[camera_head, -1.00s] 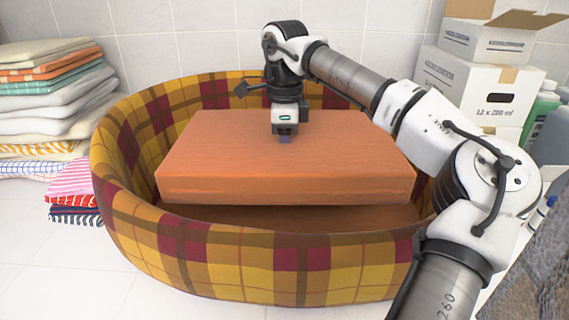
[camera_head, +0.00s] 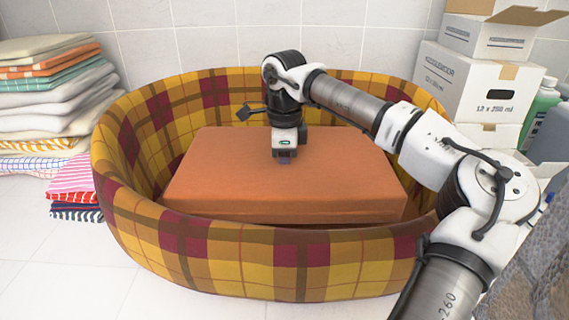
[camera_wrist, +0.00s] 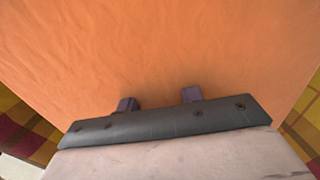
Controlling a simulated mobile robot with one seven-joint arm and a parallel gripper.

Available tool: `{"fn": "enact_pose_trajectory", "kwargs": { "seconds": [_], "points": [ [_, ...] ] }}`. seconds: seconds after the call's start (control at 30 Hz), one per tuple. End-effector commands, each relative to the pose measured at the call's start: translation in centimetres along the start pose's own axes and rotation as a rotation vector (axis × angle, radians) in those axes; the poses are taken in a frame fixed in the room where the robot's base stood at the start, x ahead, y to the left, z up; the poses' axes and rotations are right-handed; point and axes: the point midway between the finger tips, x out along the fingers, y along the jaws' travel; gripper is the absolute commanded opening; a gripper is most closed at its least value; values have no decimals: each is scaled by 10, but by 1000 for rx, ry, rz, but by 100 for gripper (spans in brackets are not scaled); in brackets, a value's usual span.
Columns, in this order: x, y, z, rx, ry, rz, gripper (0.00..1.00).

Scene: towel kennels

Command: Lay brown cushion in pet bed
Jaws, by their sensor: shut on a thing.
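The brown cushion (camera_head: 240,185) is a thick orange-brown slab, lying roughly level inside the walls of the plaid pet bed (camera_head: 235,262). Its front lower edge is close behind the bed's front rim. Whether its underside touches the bed floor is hidden. My gripper (camera_head: 285,158) points down at the middle of the cushion's top and is shut on the cushion. In the wrist view the cushion (camera_wrist: 160,50) fills most of the picture, with two dark fingertips (camera_wrist: 160,100) against it. The plaid bed wall (camera_wrist: 300,130) shows at the lower corners.
A stack of folded towels (camera_head: 50,95) stands on the floor left of the bed. White cardboard boxes (camera_head: 465,85) and a green bottle (camera_head: 540,110) stand to the right. A tiled wall (camera_head: 200,40) is behind. The floor at the front left is clear.

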Motion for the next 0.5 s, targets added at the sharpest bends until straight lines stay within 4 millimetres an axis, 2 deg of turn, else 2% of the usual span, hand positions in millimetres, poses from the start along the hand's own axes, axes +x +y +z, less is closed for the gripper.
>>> {"fn": "enact_pose_trajectory", "kwargs": {
  "seconds": [0.17,0.2,0.33,0.5],
  "points": [
    [2,0,0,0,0,-1,0],
    [3,0,0,0,0,0,40],
    [2,0,0,0,0,0,57],
    [2,0,0,0,0,0,58]
  ]
}}
